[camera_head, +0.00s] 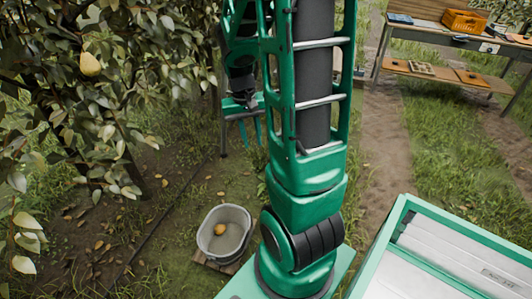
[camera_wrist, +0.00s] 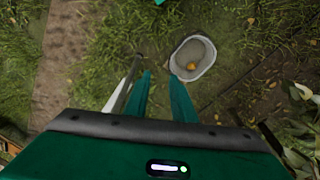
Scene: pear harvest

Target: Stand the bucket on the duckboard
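The grey bucket (camera_head: 205,238) is upright on the ground side of my base in the head view, with a yellow pear (camera_head: 220,229) inside. Wooden slats of the duckboard (camera_head: 228,268) show at its near lower edge; I cannot tell whether its whole bottom rests on them. The bucket (camera_wrist: 206,69) also shows in the wrist view, ahead of and right of the fingertips. My gripper (camera_head: 250,140) hangs above and beyond the bucket, fingers down. In the wrist view my gripper (camera_wrist: 161,75) has its two green fingers apart with nothing between them.
A leafy pear tree with a hanging pear (camera_head: 90,64) fills the left. A table (camera_head: 440,38) with an orange crate (camera_head: 464,20) stands at the back right. A thin pole or leg stands near the gripper. Grass and a dirt path (camera_head: 385,140) lie open on the right.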

